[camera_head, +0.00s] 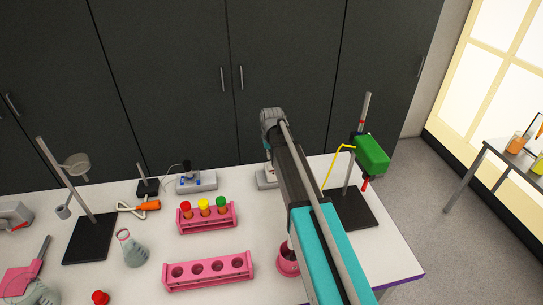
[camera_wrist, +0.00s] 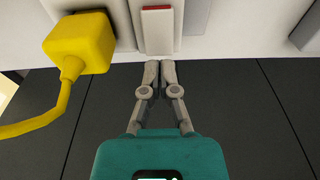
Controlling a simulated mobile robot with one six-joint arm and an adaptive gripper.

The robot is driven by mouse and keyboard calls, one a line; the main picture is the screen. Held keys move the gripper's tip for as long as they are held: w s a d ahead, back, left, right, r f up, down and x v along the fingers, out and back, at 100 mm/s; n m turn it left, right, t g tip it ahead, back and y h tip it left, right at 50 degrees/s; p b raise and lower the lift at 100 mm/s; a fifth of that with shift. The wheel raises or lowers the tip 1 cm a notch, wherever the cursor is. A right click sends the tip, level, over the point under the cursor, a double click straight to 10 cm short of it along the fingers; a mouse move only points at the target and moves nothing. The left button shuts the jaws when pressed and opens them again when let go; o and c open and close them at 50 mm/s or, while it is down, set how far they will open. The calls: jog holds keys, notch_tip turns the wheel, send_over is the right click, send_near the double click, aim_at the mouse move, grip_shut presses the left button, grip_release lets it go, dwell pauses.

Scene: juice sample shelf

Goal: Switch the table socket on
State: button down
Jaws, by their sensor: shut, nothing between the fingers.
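In the wrist view a pale rocker switch (camera_wrist: 158,30) with a red end strip sits on the white socket face. A yellow plug (camera_wrist: 77,42) with a yellow cable is in the socket to its left. My gripper (camera_wrist: 160,66) is shut and empty, its fingertips at the lower edge of the switch; I cannot tell whether they touch. In the head view the table socket (camera_head: 266,180) stands at the back of the table, mostly hidden behind my arm. The fingertips are hard to make out there.
Pink test tube racks (camera_head: 208,270), a flask (camera_head: 132,250) and a stand with a green device (camera_head: 371,155) are on the table. Dark cabinets (camera_head: 285,70) rise close behind it.

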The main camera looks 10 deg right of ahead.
jog(key=shift+w+f+b, duration=0.15)
jog(key=shift+f+b, duration=0.55)
jog(key=shift+f, duration=0.3)
jog(key=shift+d, duration=0.15)
